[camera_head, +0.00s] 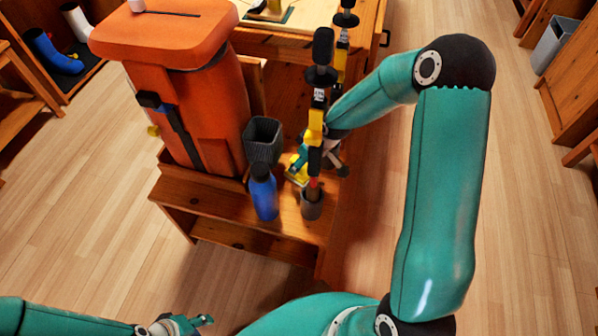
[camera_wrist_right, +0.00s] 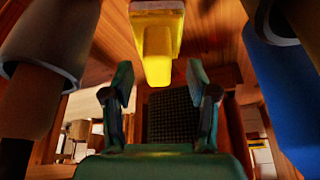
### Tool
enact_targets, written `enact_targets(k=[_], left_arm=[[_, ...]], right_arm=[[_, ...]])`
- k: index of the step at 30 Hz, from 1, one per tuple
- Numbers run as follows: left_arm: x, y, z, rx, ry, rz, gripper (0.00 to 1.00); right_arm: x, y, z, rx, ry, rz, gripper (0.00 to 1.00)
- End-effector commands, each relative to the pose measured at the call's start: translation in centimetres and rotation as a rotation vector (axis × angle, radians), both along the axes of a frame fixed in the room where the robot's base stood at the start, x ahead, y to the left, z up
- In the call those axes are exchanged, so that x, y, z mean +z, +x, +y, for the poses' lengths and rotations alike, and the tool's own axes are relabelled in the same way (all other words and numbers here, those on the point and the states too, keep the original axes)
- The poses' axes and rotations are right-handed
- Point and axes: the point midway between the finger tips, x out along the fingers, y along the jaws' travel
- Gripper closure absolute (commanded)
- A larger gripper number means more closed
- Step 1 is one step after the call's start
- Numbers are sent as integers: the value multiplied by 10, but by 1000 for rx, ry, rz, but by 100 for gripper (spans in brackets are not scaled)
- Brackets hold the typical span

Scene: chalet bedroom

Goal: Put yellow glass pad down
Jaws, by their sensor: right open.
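The yellow glass pad (camera_head: 298,172) sits on the wooden bench, between the blue bottle and the pole in the grey cup. In the right wrist view it is a yellow block (camera_wrist_right: 157,42) with a narrower part pointing down between my fingertips. My right gripper (camera_wrist_right: 160,76) is open, with a finger on either side of that part and visible gaps. In the head view the poles partly hide this gripper. My left gripper (camera_head: 203,321) is low at the bottom left, away from the bench; its finger opening is unclear.
The blue bottle (camera_head: 264,192), grey cup (camera_head: 311,206) with a tall pole, and dark basket (camera_head: 263,140) crowd the pad. A large orange pack (camera_head: 205,110) stands to the left. The bench's front edge (camera_head: 240,205) is near; open floor (camera_head: 60,200) lies left.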

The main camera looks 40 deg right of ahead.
Motion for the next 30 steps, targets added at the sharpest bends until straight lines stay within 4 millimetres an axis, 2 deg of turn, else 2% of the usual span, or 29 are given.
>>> enact_targets(k=[1, 6, 14, 21, 22, 25, 26, 27, 30], left_arm=[[-7, 0, 0, 0, 0, 0, 60], [-18, 0, 0, 0, 0, 0, 60], [-17, 0, 0, 0, 0, 0, 60], [-17, 0, 0, 0, 0, 0, 60], [-17, 0, 0, 0, 0, 0, 60], [-17, 0, 0, 0, 0, 0, 60], [-17, 0, 0, 0, 0, 0, 60], [-17, 0, 0, 0, 0, 0, 60], [-17, 0, 0, 0, 0, 0, 60]], right_arm=[[-13, 2, 0, 1, 1, 2, 42], [-32, 9, 1, 0, 0, 1, 42], [-33, 10, 1, 0, 0, 1, 42], [-33, 10, 1, -1, 0, 1, 80], [-33, 10, 1, -1, 0, 1, 84], [-33, 10, 1, -1, 0, 1, 86], [-33, 10, 1, -1, 0, 2, 96], [-33, 10, 1, -1, 0, 2, 100], [-33, 10, 1, -1, 0, 3, 100]])
